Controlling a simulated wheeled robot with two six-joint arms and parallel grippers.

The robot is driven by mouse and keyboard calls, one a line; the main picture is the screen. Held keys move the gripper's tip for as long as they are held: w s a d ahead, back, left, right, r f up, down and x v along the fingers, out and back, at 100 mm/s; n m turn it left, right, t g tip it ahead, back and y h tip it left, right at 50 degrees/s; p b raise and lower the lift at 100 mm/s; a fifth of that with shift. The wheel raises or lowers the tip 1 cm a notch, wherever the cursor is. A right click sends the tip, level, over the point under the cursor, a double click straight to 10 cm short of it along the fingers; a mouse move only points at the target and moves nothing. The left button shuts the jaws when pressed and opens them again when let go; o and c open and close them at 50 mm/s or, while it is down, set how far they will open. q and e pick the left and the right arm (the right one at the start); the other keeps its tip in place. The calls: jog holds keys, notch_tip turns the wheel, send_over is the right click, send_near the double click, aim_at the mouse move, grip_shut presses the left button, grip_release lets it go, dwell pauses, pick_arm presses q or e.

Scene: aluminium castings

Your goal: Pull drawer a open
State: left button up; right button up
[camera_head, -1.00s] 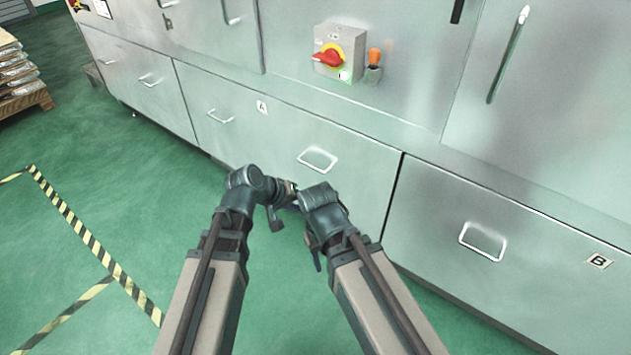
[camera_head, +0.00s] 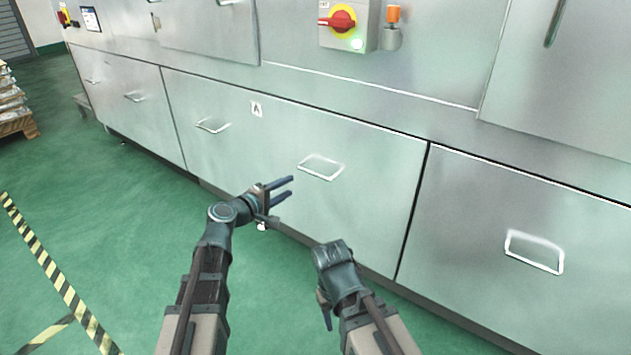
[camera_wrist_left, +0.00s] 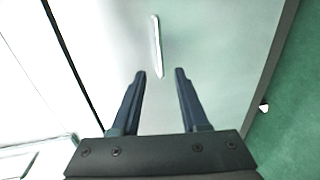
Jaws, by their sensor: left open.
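Drawer a (camera_head: 270,145) is a wide grey metal front with a small "A" label (camera_head: 257,109). It looks shut, flush with the fronts beside it. It has two pale loop handles, a left one (camera_head: 213,125) and a right one (camera_head: 320,167). My left gripper (camera_head: 291,186) is open and empty, in front of the drawer, just left of and below the right handle. In the left wrist view a white handle bar (camera_wrist_left: 157,45) lies ahead of the open fingertips (camera_wrist_left: 160,74), apart from them.
A drawer front with a handle (camera_head: 535,252) is on the right, past a dark gap. A switch box with a red knob (camera_head: 343,19) is above. Green floor (camera_head: 110,210) is open on the left, with striped tape (camera_head: 58,278). A loaded pallet (camera_head: 18,125) stands far left.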

aim_at(314, 173)
pick_arm(q)
jog(key=b+x, duration=0.2)
jog(key=x, duration=1.1)
jog(key=shift+w+d+b, duration=0.2)
jog(key=shift+w+b, duration=0.15)
jog(key=shift+b, duration=0.05)
grip_shut()
dwell(0.9)
